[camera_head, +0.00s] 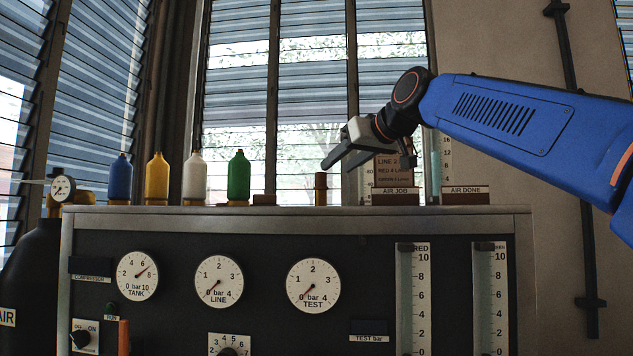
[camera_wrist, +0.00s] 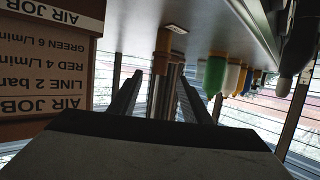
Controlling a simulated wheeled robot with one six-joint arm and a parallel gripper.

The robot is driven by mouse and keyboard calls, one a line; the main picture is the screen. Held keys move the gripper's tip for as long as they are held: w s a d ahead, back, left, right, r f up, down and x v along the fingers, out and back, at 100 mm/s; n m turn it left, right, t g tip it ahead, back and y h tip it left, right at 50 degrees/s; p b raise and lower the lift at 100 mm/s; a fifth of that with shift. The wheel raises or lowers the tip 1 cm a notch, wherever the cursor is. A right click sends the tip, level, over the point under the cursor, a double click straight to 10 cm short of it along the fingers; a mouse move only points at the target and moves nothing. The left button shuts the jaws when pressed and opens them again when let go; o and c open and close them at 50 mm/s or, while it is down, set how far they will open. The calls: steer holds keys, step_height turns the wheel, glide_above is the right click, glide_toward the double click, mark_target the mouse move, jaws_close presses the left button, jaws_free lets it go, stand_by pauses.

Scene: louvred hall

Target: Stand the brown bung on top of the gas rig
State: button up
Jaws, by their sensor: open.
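The brown bung (camera_head: 320,189) is a slim cylinder standing upright on the top of the gas rig (camera_head: 230,220), right of the green bottle. In the wrist view, which is upside down, the bung (camera_wrist: 163,42) shows between my two fingers. My gripper (camera_head: 334,160) is open, tilted down to the left, with its fingertips just above and beside the bung. In the wrist view my gripper (camera_wrist: 160,95) has its fingers apart on either side of the cylinder. I cannot tell whether they touch it.
The AIR JOB stand (camera_head: 395,197) is close right of my gripper, and the AIR DONE block (camera_head: 465,197) is further right. Blue, yellow, white and green (camera_head: 238,176) bottles stand left. A small brown block (camera_head: 264,199) lies between the green bottle and bung. Gauges cover the rig's front.

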mark_target(324, 176)
steer(key=shift+x, duration=4.7)
jaws_close()
